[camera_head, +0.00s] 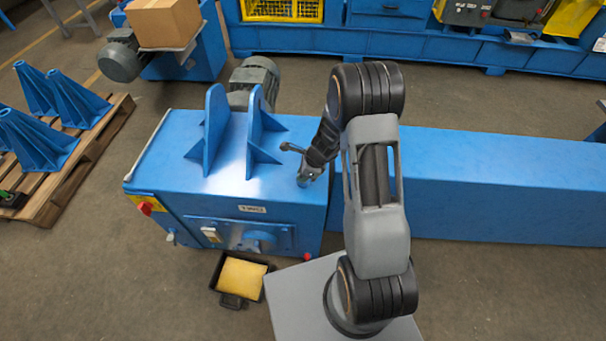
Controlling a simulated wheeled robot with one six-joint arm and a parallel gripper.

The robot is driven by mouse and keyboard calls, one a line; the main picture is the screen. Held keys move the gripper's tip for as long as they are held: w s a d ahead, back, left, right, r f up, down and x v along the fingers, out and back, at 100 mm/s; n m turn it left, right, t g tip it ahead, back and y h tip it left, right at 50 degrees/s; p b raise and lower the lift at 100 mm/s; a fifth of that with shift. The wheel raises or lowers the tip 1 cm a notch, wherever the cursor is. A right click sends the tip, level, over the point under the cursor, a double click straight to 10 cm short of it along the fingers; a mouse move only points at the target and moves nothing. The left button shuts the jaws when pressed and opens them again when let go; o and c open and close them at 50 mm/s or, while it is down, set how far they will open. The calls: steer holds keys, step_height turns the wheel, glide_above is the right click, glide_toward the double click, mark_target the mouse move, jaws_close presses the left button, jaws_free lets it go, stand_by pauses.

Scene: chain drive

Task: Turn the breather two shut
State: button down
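My gripper (309,173) points down at the right end of the top of the blue drive housing (205,196), close to its edge. A small grey fitting (303,183) shows right at the fingertips, low against the housing top. It may be the breather, but it is too small and too covered by my gripper to make out its shape or how far it is turned. I cannot tell whether the fingers are closed on it or only around it. A short dark piece (291,147) juts left beside my gripper; I cannot tell what it belongs to.
Two upright blue brackets (208,137) stand on the housing left of my gripper, with a grey motor (255,78) behind. A long blue beam (500,180) runs right. A black tray with a yellow pad (241,277) lies on the floor in front. A pallet (95,147) stands left.

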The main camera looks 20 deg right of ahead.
steer(key=shift+w+d+r, duration=0.1)
steer(key=shift+w+r, duration=0.05)
steer(key=shift+r, duration=0.05)
stand_by(0.3)
steer(key=c, duration=1.2)
jaws_free()
steer(key=shift+f, duration=0.1)
steer(key=shift+o, duration=0.2)
steer(key=p+v, duration=0.2)
steer(key=v, duration=1.2)
steer(key=shift+s, duration=0.25)
steer(key=shift+f, duration=0.15)
